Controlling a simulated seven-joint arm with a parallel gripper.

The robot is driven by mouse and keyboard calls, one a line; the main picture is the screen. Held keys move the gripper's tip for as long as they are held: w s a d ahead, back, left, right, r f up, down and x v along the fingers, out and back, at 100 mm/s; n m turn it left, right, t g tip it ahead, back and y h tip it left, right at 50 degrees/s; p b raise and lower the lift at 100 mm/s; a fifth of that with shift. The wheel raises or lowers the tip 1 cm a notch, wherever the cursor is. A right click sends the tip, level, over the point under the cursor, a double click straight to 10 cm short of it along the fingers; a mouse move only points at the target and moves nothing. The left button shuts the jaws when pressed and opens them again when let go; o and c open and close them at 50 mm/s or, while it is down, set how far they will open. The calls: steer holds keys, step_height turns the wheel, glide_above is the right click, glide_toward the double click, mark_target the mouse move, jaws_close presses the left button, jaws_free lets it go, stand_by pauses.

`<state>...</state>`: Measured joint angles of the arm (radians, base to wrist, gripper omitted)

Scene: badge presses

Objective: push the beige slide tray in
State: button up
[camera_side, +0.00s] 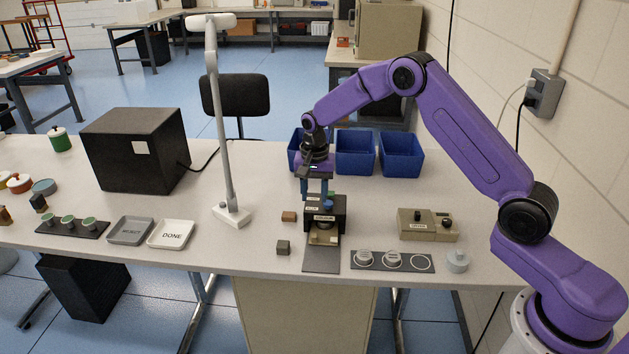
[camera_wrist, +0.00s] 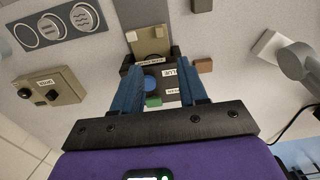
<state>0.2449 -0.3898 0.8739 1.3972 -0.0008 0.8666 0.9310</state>
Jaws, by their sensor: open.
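The beige slide tray (camera_side: 323,239) sticks out of the front of the small black press (camera_side: 340,216), above a dark grey base plate (camera_side: 321,262). In the wrist view the tray (camera_wrist: 149,45) shows beyond the black press body (camera_wrist: 176,57), away from my gripper. My gripper (camera_side: 317,194) points down with its blue fingers over the back of the press. In the wrist view the gripper (camera_wrist: 164,84) has its fingers apart, with a blue round button (camera_wrist: 151,83) and labels seen between them. I cannot tell whether the fingers touch the press.
A beige control box (camera_side: 427,224) and a dark strip with round recesses (camera_side: 391,261) lie to the right. A brown block (camera_side: 289,216) and a grey-green block (camera_side: 283,247) lie left of the press. A lamp (camera_side: 232,215) stands further left; blue bins (camera_side: 356,155) are behind.

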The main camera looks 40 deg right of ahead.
steer(key=shift+r, duration=1.75)
steer(key=shift+r, duration=0.1)
step_height(320, 180, up, 7)
